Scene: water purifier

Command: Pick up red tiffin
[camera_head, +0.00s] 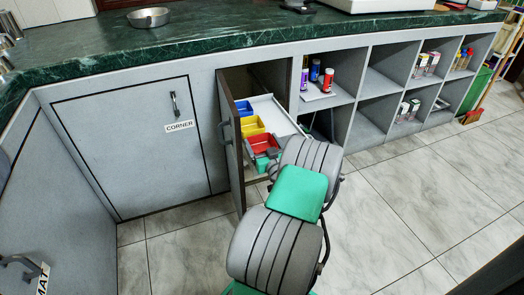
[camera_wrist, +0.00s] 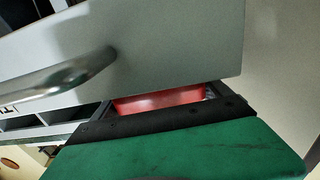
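The red tiffin (camera_head: 263,142) is an open-topped red box inside the open cabinet, at the near end of a row on a white shelf. A strip of its red side (camera_wrist: 160,101) shows in the wrist view, just beyond the black edge of my gripper. My gripper (camera_head: 262,160) is at the cabinet opening, at the near side of the red tiffin. In the head view my arm hides part of this area. The fingertips are not clear in either view, so I cannot tell whether they touch the tiffin or are open.
A yellow box (camera_head: 251,125) and a blue box (camera_head: 243,108) stand behind the red tiffin. The open cabinet door (camera_head: 229,140) is close on the left of my gripper; its handle (camera_wrist: 65,75) shows in the wrist view. Open shelves with bottles (camera_head: 316,74) are to the right.

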